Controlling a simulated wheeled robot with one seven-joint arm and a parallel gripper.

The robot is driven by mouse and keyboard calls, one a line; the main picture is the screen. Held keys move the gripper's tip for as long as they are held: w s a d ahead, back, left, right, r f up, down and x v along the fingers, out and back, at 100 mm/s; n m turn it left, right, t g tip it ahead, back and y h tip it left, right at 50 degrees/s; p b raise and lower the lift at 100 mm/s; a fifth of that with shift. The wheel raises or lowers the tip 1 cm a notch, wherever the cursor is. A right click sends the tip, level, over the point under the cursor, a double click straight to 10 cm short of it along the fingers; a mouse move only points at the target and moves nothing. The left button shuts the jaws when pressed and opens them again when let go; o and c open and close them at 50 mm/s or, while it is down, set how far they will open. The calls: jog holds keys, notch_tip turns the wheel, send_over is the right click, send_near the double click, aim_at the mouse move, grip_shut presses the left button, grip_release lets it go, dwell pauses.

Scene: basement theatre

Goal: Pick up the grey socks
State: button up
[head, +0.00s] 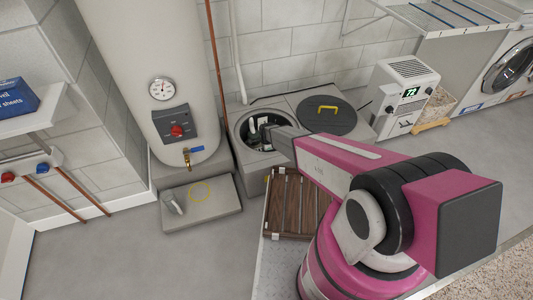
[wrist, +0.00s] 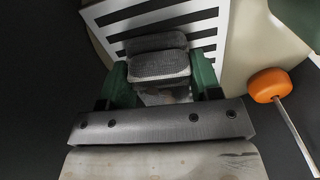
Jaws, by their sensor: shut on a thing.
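The grey socks (wrist: 160,66) are a folded, knitted bundle between the green fingers of my gripper (wrist: 160,80) in the wrist view. My gripper is shut on them. A black-and-white striped surface (wrist: 205,18) lies behind the socks. In the head view, my arm reaches to the round opening of a grey pit (head: 240,118) at the back. There my gripper (head: 262,136) is down at the opening, and the socks cannot be made out.
An orange ball on a rod (wrist: 268,84) is close to the right of my gripper. A dark lid with a yellow handle (head: 340,120) lies right of the opening. A water heater (head: 150,50) stands left, a slatted wooden rack (head: 285,205) in front. Floor is clear at left.

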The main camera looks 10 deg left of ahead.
jog(key=shift+s, duration=0.1)
notch_tip(320, 180, up, 10)
dwell(0.5)
jog(key=shift+r, duration=2)
jog(key=shift+r, duration=0.1)
jog(key=shift+r, duration=1.9)
jog(key=shift+r, duration=0.1)
jog(key=shift+r, duration=0.75)
